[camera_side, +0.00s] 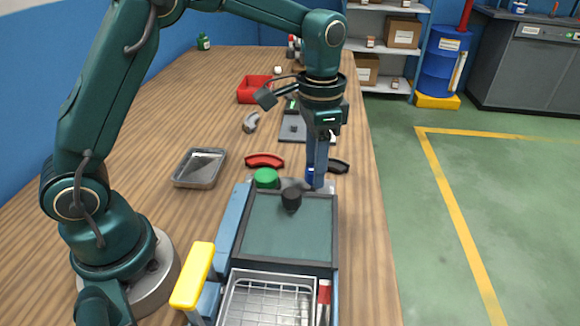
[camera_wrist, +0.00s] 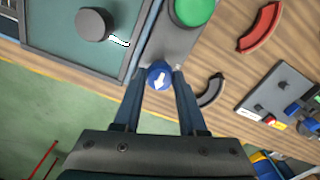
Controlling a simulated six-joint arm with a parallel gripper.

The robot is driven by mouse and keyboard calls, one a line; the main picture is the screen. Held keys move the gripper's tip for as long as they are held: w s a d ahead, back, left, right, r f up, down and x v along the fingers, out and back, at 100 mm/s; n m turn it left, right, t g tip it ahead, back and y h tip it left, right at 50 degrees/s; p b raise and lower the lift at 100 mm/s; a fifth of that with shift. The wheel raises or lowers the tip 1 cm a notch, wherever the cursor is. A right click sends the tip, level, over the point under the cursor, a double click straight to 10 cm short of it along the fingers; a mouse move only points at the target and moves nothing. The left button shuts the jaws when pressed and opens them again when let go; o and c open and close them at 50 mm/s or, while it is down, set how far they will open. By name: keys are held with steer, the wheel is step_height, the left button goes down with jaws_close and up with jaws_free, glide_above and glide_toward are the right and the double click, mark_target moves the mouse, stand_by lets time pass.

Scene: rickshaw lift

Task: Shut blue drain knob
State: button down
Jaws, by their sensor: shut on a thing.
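The blue drain knob (camera_wrist: 159,75) has a white arrow on its top and sits at the corner of the grey panel (camera_wrist: 185,45). In the side view the blue knob (camera_side: 311,176) is mostly hidden behind my fingers. My gripper (camera_wrist: 158,78) points down over it, with one fingertip on each side, shut on the knob. In the side view my gripper (camera_side: 316,183) stands at the far right corner of the tray unit. A green knob (camera_side: 265,178) sits to the left on the same panel, also in the wrist view (camera_wrist: 194,10).
A dark tray with a black knob (camera_side: 291,199) and a wire basket (camera_side: 268,300) lie nearer the camera. A yellow handle (camera_side: 193,275) sticks up at left. Red (camera_side: 265,160) and black (camera_side: 339,166) curved pieces lie just behind. Open wood lies to the right.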

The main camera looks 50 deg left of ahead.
steer(key=shift+r+m, duration=0.1)
steer(key=shift+m, duration=0.5)
steer(key=shift+c, duration=2.3)
jaws_free()
